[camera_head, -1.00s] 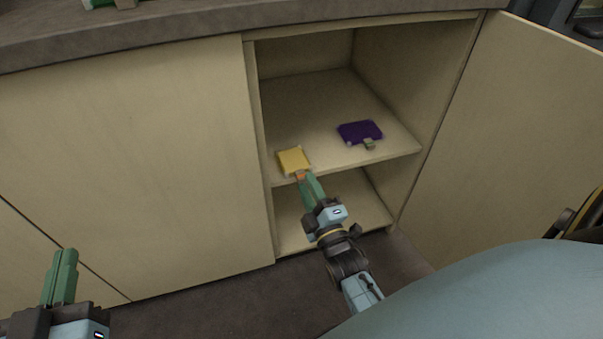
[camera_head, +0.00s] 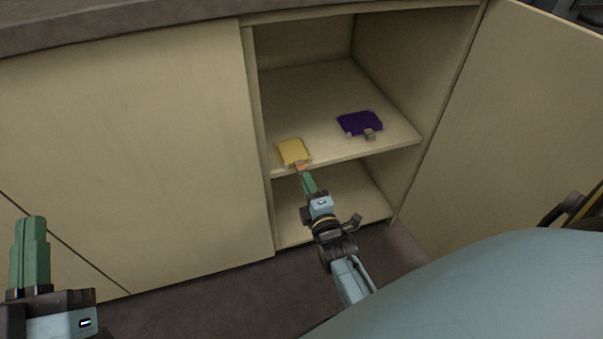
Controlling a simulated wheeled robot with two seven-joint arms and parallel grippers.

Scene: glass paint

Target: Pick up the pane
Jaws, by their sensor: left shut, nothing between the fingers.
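A yellow pane (camera_head: 293,151) lies flat near the front left edge of the open cabinet's upper shelf. Its small orange-brown tab (camera_head: 301,166) points toward me over the shelf edge. A purple pane (camera_head: 360,122) with a grey tab (camera_head: 370,134) lies to its right on the same shelf. My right gripper (camera_head: 304,176) is at the yellow pane's tab, its green fingers lined up with it. Whether the fingers are closed on the tab is too small to tell. My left gripper (camera_head: 31,224) is shut and empty at the lower left, away from both panes.
The shelf (camera_head: 310,105) is clear behind the panes. The cabinet's side wall (camera_head: 410,60) and open door (camera_head: 520,110) stand to the right. A closed door panel (camera_head: 130,150) is to the left, below the dark countertop (camera_head: 110,25).

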